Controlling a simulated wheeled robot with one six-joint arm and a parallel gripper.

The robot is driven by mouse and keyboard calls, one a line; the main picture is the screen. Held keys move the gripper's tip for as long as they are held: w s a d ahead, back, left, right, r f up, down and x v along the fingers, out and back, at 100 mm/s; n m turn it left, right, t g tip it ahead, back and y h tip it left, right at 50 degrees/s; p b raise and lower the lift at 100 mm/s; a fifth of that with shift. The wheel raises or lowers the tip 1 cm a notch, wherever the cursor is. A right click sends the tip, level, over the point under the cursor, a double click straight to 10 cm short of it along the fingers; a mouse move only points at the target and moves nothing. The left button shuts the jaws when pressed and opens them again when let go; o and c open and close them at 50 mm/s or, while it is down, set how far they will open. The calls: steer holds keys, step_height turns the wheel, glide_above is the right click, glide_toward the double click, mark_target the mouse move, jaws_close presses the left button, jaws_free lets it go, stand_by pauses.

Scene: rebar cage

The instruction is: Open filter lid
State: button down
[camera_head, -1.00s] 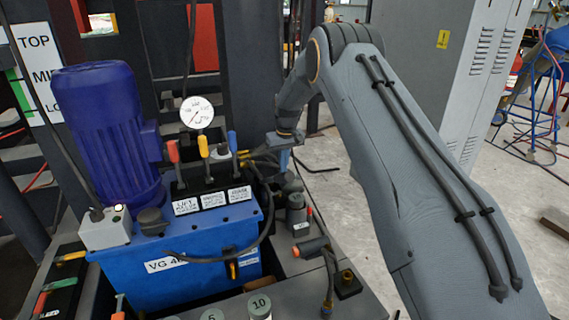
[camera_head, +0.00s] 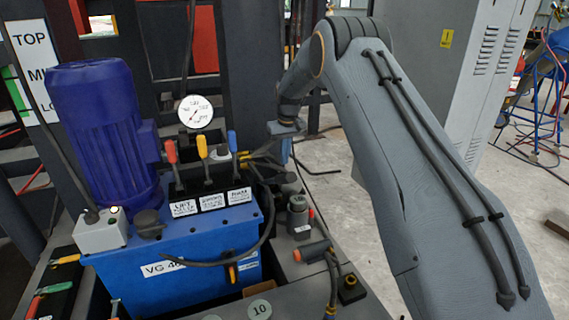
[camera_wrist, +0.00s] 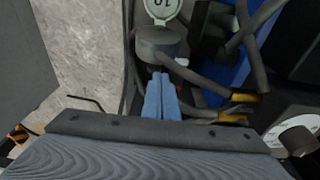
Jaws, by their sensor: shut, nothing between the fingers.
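A round dark grey cap (camera_wrist: 158,42), which looks like the filter lid, shows in the wrist view just beyond my fingertips. A pale disc marked 10 (camera_wrist: 162,9) is beyond it. My gripper (camera_wrist: 160,80) has its blue fingers together, with nothing between them. Its tips point at the cap's near edge; I cannot tell whether they touch. In the head view my gripper (camera_head: 284,160) points down behind the right end of the blue hydraulic unit (camera_head: 185,260). Grey canisters (camera_head: 298,212) stand just below it; which one is the filter is not clear.
Hoses (camera_head: 262,165) curve close to my gripper's left. The gauge (camera_head: 195,111), coloured levers (camera_head: 202,147) and purple motor (camera_head: 105,125) stand to the left. A cap marked 10 (camera_head: 260,308) is at the front. Open floor (camera_head: 335,195) and a grey cabinet (camera_head: 440,80) are to the right.

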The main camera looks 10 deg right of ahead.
steer(key=s+a+r+p, duration=0.1)
steer(key=s+a+r, duration=0.3)
steer(key=s, duration=0.5)
steer(key=s+a+r+n, duration=0.1)
steer(key=s+a+r, duration=0.2)
steer(key=s+r, duration=0.45)
steer(key=s+a+r+p, duration=0.1)
steer(key=s+a+r, duration=0.25)
steer(key=s, duration=0.75)
steer(key=s+d+n+g, duration=0.1)
steer(key=s+d+g, duration=0.1)
steer(key=s, duration=2.6)
steer(key=d+r+m+p, duration=0.4)
steer(key=d+r+p, duration=0.9)
steer(key=p, duration=0.9)
steer(key=shift+s+r, duration=0.35)
steer(key=shift+r, duration=0.5)
